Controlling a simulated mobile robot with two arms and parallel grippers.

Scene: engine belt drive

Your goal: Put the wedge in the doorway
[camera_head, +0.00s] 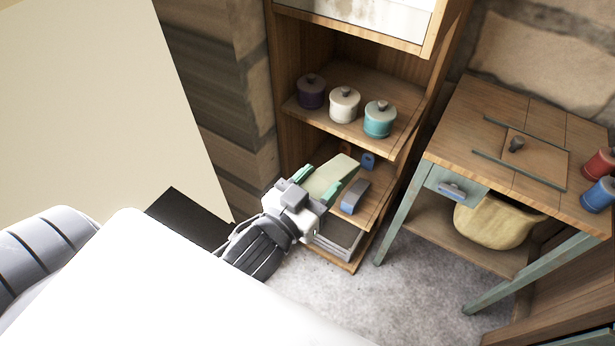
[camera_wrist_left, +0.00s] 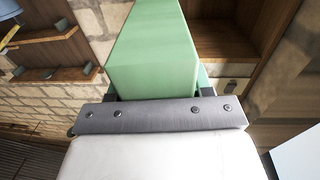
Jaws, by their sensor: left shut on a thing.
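My left gripper (camera_head: 318,187) is shut on a pale green wedge (camera_head: 334,176), with a teal fingertip on either side of it. It holds the wedge in front of the lower shelves of the wooden cabinet. In the left wrist view the wedge (camera_wrist_left: 152,50) sticks out from between the fingers, and the gripper body hides its near end. A plain cream panel (camera_head: 90,110), possibly a door, fills the left of the head view. A dark patch (camera_head: 190,215) lies at its lower edge; I cannot tell whether this is the doorway. My right gripper is not in view.
The wooden cabinet (camera_head: 292,140) holds purple, white and teal lidded jars (camera_head: 380,119). A grey-blue block (camera_head: 355,196) lies on a lower shelf. Grey floor (camera_head: 420,290) is clear between.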

